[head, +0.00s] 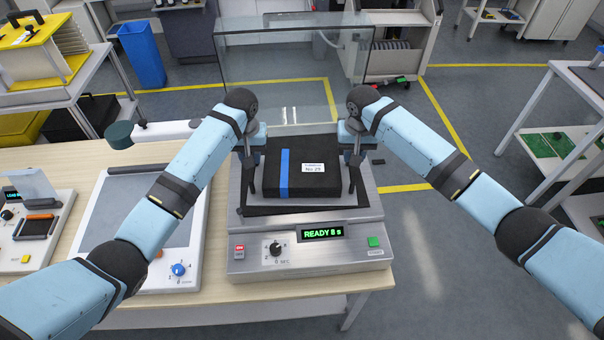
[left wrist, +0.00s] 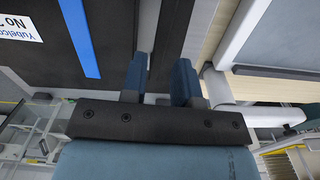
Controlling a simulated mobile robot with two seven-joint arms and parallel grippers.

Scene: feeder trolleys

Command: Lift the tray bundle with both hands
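The tray bundle (head: 310,181), a flat black block with a blue strap and white label, lies on a metal sealing machine (head: 262,228). Its strap and label also show at the upper left of the left wrist view (left wrist: 110,50). My left gripper (head: 252,185) is at the bundle's left side, pointing down. In the left wrist view its two blue fingers (left wrist: 160,80) stand apart beside the bundle's edge, and I see no bundle between them. My right gripper (head: 353,182) is at the bundle's right side, its fingers too small and dark to judge. I see no clear grip on the bundle.
The machine's display (head: 322,232) reads "READY 8 s". Its clear lid (head: 285,75) stands raised behind the bundle. A white device with a grey plate (head: 148,215) is to the left on the wooden table (head: 215,275). A shelf trolley (head: 570,110) stands at the right.

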